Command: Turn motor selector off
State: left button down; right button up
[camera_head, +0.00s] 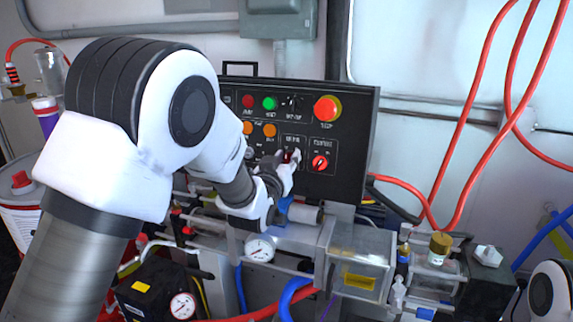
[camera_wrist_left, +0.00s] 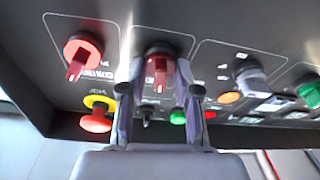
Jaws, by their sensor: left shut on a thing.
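A black control panel (camera_head: 350,100) stands upright in the middle of the head view. My left gripper (camera_head: 290,160) reaches its lower row and is shut on a red selector knob (camera_wrist_left: 159,67), whose handle sits between the two fingers (camera_wrist_left: 159,78) in the left wrist view. The fingers partly hide this knob in the head view. Another red selector (camera_head: 320,163) sits just to its right; it also shows in the left wrist view (camera_wrist_left: 82,55). The panel lettering is too small to read surely. My right gripper is not in view.
A large red mushroom button (camera_head: 327,109) sits above the selectors, with a black selector (camera_head: 292,103), a green button (camera_head: 270,103) and orange lamps (camera_head: 269,130) to its left. Pipes, a gauge (camera_head: 260,249) and a clear box (camera_head: 357,262) crowd the space below. Red hoses (camera_head: 480,140) hang at right.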

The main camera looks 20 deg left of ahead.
pick_arm(q)
jog(key=shift+n+y+b, duration=0.55)
jog(key=shift+n+y, duration=0.05)
jog(key=shift+n, duration=2)
jog(key=c, duration=1.2)
grip_release()
jog(key=shift+w+f, duration=0.1)
jog(key=shift+w, duration=0.1)
jog(key=s, duration=1.2)
jog(key=shift+d, duration=0.45)
